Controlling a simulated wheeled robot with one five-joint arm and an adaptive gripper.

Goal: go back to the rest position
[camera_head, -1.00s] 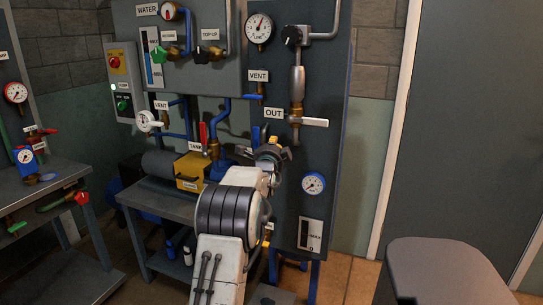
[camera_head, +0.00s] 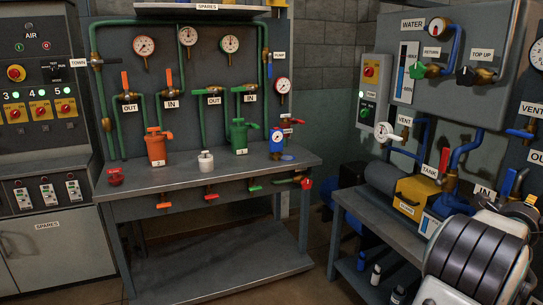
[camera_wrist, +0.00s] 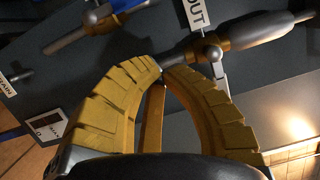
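My gripper (camera_wrist: 161,69) shows in the wrist view as two curved yellow fingers whose tips come together, with nothing held between them. An orange-brown strip shows through the gap behind the tips. In the head view my arm is at the lower right, in front of the water panel (camera_head: 477,105); its end is partly cut off by the right edge. In the wrist view the fingers are in front of the panel with the OUT label (camera_wrist: 196,13), its brass valve (camera_wrist: 209,46) and the white lever (camera_wrist: 219,76). I cannot tell the exact gap to them.
A pump bench (camera_head: 362,210) with a yellow box (camera_head: 416,196) stands beside my arm. Some floor is clear between the benches.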

